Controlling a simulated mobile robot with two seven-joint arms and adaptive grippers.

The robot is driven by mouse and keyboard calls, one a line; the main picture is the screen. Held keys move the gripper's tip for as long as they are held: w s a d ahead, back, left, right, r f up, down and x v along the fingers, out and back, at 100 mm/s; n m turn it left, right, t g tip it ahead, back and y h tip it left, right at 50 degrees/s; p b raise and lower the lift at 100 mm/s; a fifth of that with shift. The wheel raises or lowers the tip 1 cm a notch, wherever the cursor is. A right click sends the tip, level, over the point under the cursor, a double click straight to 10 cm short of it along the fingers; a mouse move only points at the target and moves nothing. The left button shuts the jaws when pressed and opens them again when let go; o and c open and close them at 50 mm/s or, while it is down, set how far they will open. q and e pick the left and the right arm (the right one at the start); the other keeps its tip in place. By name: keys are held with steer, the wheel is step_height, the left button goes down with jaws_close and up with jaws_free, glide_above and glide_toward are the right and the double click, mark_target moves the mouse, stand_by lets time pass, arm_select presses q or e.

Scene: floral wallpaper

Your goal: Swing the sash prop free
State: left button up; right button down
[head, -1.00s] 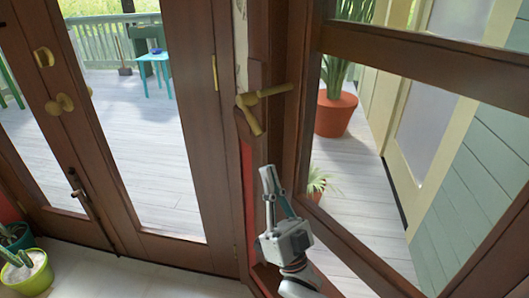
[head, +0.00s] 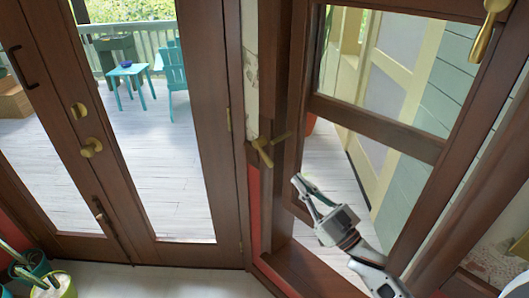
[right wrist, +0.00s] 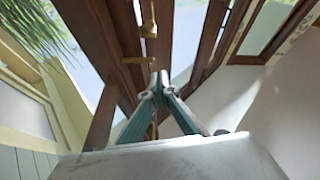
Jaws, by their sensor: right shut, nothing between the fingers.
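The sash prop (head: 262,152) is a small brass fitting on the brown post left of the window opening. A short arm points up and right from it, and a stubby end points down. The window sash (head: 395,133), brown wood with glass, stands at the right. My right gripper (head: 299,182) is shut and empty, below and right of the prop and apart from it. In the right wrist view its fingertips (right wrist: 155,82) meet. Brass pieces (right wrist: 148,22) show beyond them; I cannot tell which is the prop. My left gripper is not in view.
Brown glazed double doors (head: 165,247) with brass knobs (head: 91,147) stand at the left. A brass handle (head: 487,28) is on the frame at top right. Potted plants (head: 52,287) stand at lower left. The pale floor (head: 180,280) in front of the doors is clear.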

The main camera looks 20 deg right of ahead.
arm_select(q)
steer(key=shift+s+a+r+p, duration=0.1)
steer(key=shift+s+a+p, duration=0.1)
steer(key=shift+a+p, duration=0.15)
arm_select(e)
steer(key=w+a, duration=0.4)
steer(key=w, duration=0.6)
steer(key=shift+h, duration=0.3)
steer(key=shift+w+f, duration=0.1)
